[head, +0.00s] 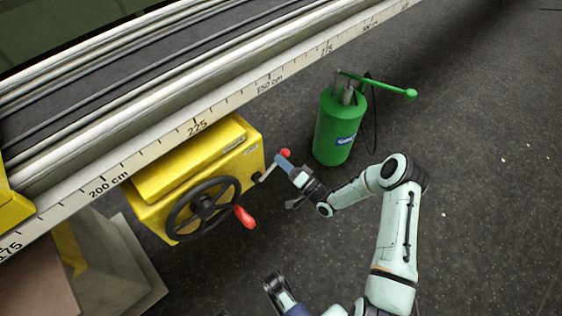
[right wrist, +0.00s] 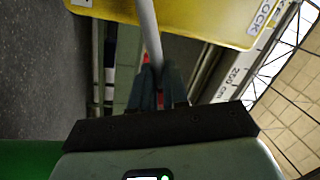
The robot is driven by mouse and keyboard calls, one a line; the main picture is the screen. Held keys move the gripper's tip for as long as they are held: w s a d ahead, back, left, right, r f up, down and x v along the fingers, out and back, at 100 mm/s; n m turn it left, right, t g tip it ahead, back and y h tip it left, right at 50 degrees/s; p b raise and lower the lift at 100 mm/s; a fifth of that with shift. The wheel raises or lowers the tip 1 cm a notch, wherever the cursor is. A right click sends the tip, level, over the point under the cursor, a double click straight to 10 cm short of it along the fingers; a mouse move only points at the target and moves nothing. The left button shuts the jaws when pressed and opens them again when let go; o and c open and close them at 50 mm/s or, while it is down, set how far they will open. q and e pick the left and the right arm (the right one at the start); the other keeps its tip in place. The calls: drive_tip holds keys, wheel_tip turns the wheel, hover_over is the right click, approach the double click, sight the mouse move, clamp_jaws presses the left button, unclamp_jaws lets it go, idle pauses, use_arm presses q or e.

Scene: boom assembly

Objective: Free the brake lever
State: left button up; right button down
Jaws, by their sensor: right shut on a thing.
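The brake lever (head: 268,172) is a thin grey rod with a red knob (head: 285,153), on the right end of the yellow box (head: 190,170). My right gripper (head: 283,162) is shut on the lever near its knob. In the right wrist view the grey rod (right wrist: 148,35) runs down between the closed fingers (right wrist: 158,92), with a bit of red showing behind them. The fingers hide part of the lever. The yellow box there (right wrist: 190,15) carries a label reading "LOCK". My left gripper (head: 275,285) is at the bottom edge, apart from the box; its opening is unclear.
A black handwheel (head: 203,208) with a red handle (head: 244,216) is on the box's front. A green pump canister (head: 338,128) with a green lever stands close by at the right. A scaled rail (head: 200,128) runs above the box. The dark floor at right is clear.

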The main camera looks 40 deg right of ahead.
use_arm(q)
drive_tip(key=shift+s, duration=0.1)
use_arm(e)
drive_tip(key=shift+d+f, duration=0.1)
idle(0.3)
drive_tip(key=c, duration=1.1)
unclamp_jaws()
drive_tip(key=shift+c, duration=0.2)
drive_tip(key=shift+s, duration=0.1)
use_arm(q)
drive_tip(key=r, duration=0.1)
drive_tip(key=r+p, duration=0.1)
drive_tip(key=d+r+p, duration=0.1)
drive_tip(key=shift+w+d, duration=0.1)
drive_tip(key=shift+w, duration=0.2)
use_arm(e)
drive_tip(key=v, duration=1.3)
drive_tip(key=shift+s, duration=0.15)
